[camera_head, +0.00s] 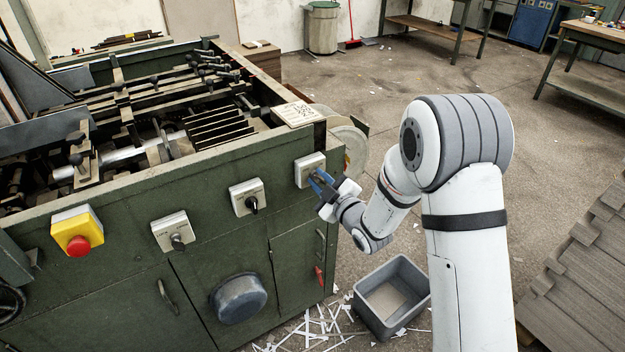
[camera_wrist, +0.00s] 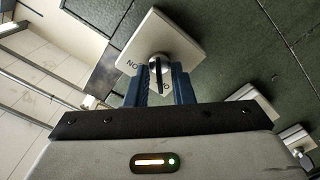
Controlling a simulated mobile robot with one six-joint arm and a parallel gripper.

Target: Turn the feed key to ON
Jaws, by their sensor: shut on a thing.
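My gripper (camera_head: 321,180) is at the rightmost switch plate (camera_head: 309,164) on the green machine's front. In the wrist view, its two blue fingers (camera_wrist: 158,88) are shut on the black key (camera_wrist: 159,70) of that pale square plate (camera_wrist: 150,42). The key points up and down in that view, between the fingers. In the head view my gripper hides the key. I cannot read which switch this is.
Two similar key switches, one in the middle (camera_head: 245,190) and one further left (camera_head: 170,226), sit along the same panel. A red button on a yellow box (camera_head: 72,222) is at far left. A grey bin (camera_head: 391,275) stands on the floor beside paper strips.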

